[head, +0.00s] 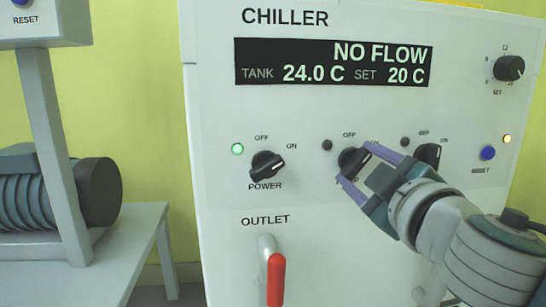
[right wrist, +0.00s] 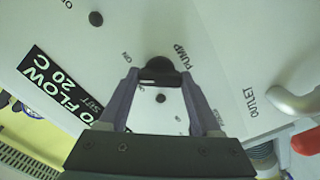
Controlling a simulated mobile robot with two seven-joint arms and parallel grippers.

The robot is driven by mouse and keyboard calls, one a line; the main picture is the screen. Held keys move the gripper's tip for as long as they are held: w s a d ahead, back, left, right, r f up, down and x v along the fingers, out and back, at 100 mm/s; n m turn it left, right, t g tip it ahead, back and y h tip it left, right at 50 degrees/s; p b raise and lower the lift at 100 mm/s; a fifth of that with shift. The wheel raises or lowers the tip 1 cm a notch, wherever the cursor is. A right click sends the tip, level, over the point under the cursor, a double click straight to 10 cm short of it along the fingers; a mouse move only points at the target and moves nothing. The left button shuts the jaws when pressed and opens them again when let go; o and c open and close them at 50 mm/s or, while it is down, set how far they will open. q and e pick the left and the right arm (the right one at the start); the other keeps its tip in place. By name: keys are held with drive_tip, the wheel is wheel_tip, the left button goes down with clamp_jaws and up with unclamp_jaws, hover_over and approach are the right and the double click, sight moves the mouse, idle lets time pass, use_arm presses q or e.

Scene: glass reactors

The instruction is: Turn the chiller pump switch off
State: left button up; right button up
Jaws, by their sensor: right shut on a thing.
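The chiller pump switch (head: 351,160) is the middle black knob on the white chiller panel (head: 225,190). PUMP is printed beside the knob in the right wrist view (right wrist: 160,67). The OFF mark shows above it in the head view; the ON mark is partly hidden by my fingers. My right gripper (head: 353,163) is shut on the knob, one finger on each side; its fingers also show in the right wrist view (right wrist: 160,82). The knob's pointer is mostly hidden, so its setting is unclear. The lamp (head: 327,145) beside it is dark. My left gripper is out of view.
The display (head: 333,63) reads NO FLOW, tank 24.0 C, set 20 C. The power knob (head: 267,165) is left of the pump switch, with a lit green lamp (head: 237,149). Another knob (head: 427,154) is close on the right. A red-handled outlet (head: 276,278) protrudes below.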

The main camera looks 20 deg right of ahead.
drive_tip(key=n+p, duration=0.1)
drive_tip(key=n, duration=0.3)
drive_tip(key=shift+r, duration=0.1)
drive_tip(key=shift+n+p, duration=0.6)
drive_tip(key=shift+n, duration=1.2)
drive_tip(key=o, duration=1.4)
drive_tip(key=shift+s+a, duration=0.15)
drive_tip(key=shift+s, duration=0.35)
drive_tip(key=shift+p+v, duration=0.3)
drive_tip(key=shift+v, duration=4.15)
